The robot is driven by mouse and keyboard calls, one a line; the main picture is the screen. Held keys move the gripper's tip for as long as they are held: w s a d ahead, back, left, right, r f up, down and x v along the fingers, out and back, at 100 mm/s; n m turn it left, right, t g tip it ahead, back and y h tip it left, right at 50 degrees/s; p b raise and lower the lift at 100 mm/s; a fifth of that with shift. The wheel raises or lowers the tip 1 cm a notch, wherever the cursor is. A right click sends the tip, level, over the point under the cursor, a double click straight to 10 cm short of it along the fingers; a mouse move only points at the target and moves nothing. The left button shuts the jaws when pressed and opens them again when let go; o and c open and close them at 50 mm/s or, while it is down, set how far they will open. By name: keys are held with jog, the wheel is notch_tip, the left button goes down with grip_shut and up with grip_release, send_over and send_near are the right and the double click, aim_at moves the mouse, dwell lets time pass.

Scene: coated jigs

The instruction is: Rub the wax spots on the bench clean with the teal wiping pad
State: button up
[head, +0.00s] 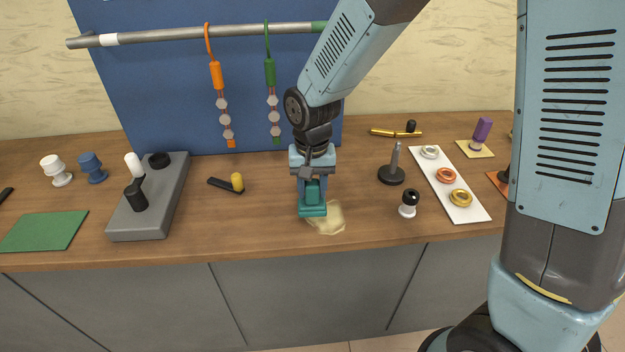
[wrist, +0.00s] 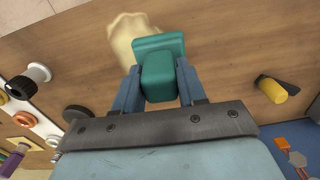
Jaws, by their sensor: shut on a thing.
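My gripper (head: 313,188) is shut on the teal wiping pad (head: 312,208), near the front middle of the wooden bench (head: 265,224). In the wrist view the pad (wrist: 160,75) sits between the two blue-grey fingers of my gripper (wrist: 158,88). A pale yellow wax spot (head: 328,220) lies on the bench at the pad. The pad hides part of it in the head view. In the wrist view the wax spot (wrist: 122,38) shows beside and behind the pad. I cannot tell whether the pad touches the bench. I see only one wax spot.
Left of my gripper lie a black piece with a yellow knob (head: 237,182) and a grey block (head: 150,215) with handles. To the right stand a dark-based post (head: 391,174), a black-and-white knob (head: 408,205) and a white board (head: 470,212) with rings. Orange and green strands hang behind.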

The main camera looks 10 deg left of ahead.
aim_at(312, 203)
jog(key=shift+f, duration=0.25)
jog(key=shift+f, duration=0.75)
jog(key=shift+f, duration=0.6)
dwell(0.6)
jog(key=shift+s, duration=0.15)
jog(key=shift+s+d+r, duration=0.1)
jog(key=shift+s+r, duration=0.05)
jog(key=shift+s, duration=0.2)
jog(key=shift+w, duration=0.2)
jog(key=shift+w+a, duration=0.2)
jog(key=shift+w, duration=0.5)
jog(key=shift+f, duration=0.2)
